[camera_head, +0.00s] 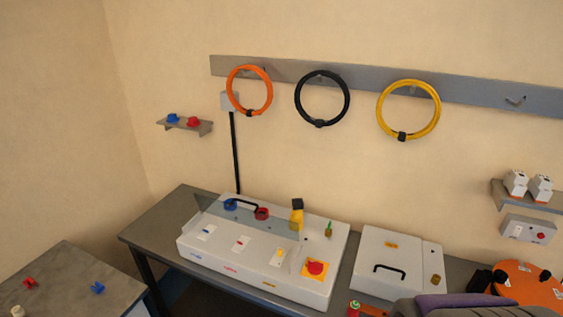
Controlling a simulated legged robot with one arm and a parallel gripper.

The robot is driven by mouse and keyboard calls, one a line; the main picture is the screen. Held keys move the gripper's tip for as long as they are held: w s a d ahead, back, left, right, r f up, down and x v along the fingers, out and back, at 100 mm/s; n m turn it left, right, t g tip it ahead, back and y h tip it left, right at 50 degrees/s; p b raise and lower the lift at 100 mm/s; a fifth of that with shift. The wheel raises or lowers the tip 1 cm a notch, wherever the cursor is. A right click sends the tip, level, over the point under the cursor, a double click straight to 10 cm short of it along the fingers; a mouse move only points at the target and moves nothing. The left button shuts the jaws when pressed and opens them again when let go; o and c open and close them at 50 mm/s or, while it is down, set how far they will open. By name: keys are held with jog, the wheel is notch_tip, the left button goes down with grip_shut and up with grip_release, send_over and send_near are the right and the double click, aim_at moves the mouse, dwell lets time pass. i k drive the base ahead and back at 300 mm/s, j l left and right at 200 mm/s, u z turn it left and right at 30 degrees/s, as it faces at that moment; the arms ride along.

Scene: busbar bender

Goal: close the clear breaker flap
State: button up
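A clear pane (260,222) stands tilted up over the white control panel (210,252) on the bench, with a black handle near its top left edge. I take it as the clear flap, though I cannot be sure. Coloured labels and small switches show on the panel below and through it. A red knob on a yellow plate (315,268) sits at the panel's right end. My gripper's fingertips do not show. A grey and purple shape at the bottom right edge seems to be part of my arm, well to the right of the pane.
A white box with a black handle (390,268) stands right of the panel. An orange round thing (530,283) lies at the far right. Orange, black and yellow (437,118) rings hang on a wall rail. A small wall box (528,230) hangs under a shelf. A second table (65,275) is at left.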

aim_at(246, 212)
jog(key=i+j+u, duration=0.1)
jog(key=i+j, duration=0.75)
jog(key=i, duration=0.1)
